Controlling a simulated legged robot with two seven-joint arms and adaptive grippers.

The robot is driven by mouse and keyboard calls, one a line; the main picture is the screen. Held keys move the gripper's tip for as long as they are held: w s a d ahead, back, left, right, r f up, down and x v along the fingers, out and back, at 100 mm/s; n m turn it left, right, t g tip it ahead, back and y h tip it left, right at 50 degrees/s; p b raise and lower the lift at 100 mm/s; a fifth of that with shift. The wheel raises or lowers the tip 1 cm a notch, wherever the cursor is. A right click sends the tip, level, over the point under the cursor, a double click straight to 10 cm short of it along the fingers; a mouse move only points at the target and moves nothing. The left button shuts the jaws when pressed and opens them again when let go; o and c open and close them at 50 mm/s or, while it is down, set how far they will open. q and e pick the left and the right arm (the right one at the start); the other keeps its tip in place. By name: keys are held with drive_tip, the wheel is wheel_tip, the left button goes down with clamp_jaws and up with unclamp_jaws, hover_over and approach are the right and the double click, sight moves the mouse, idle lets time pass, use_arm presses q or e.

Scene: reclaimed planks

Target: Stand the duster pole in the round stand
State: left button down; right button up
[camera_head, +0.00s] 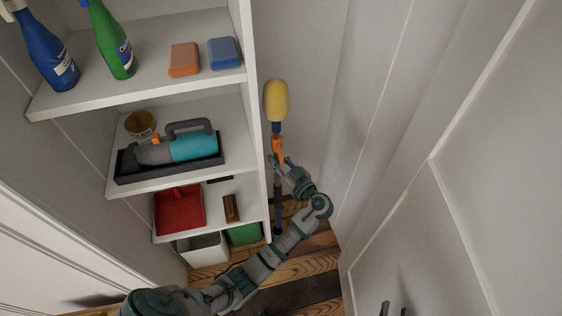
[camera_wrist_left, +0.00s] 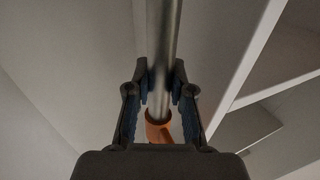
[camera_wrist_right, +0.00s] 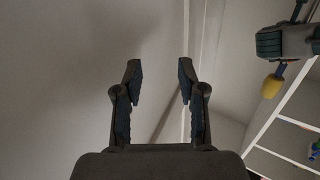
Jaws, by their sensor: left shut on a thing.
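The duster pole has a yellow head (camera_head: 277,98) and an orange part (camera_head: 278,148) below it, and stands nearly upright beside the shelf's right edge. My left gripper (camera_head: 278,163) is shut on the pole just below the orange part. In the left wrist view the grey metal pole (camera_wrist_left: 164,45) passes between the closed fingers (camera_wrist_left: 160,92). The yellow head also shows in the right wrist view (camera_wrist_right: 271,86). My right gripper (camera_wrist_right: 159,82) is open and empty, with its tips at the bottom edge of the head view (camera_head: 394,310).
A white shelf (camera_head: 262,190) at left holds spray bottles, sponges, a teal handheld cleaner (camera_head: 193,146) and a red dustpan (camera_head: 180,208). A white bin (camera_head: 203,248) and a green box (camera_head: 243,235) are below. White walls close in the right; the plank floor (camera_head: 310,262) is narrow.

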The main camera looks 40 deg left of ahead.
use_arm(q)
wheel_tip(320, 180, down, 4)
drive_tip(key=b, duration=0.3)
drive_tip(key=shift+a+f+b, duration=0.1)
drive_tip(key=shift+f+b, duration=0.1)
drive_tip(key=shift+b, duration=0.2)
use_arm(e)
wheel_tip(320, 180, up, 8)
drive_tip(key=s+t+y, duration=0.1)
drive_tip(key=s+t, duration=0.1)
drive_tip(key=t, duration=0.5)
drive_tip(key=shift+s+a+r+m, duration=0.15)
drive_tip(key=shift+s+r+m, duration=0.05)
drive_tip(key=shift+s+m, duration=0.2)
use_arm(q)
drive_tip(key=shift+a, duration=0.1)
use_arm(e)
drive_tip(key=shift+a, duration=0.1)
use_arm(q)
drive_tip(key=shift+a, duration=0.15)
use_arm(e)
drive_tip(key=shift+w+a, duration=0.2)
drive_tip(key=shift+d, duration=0.2)
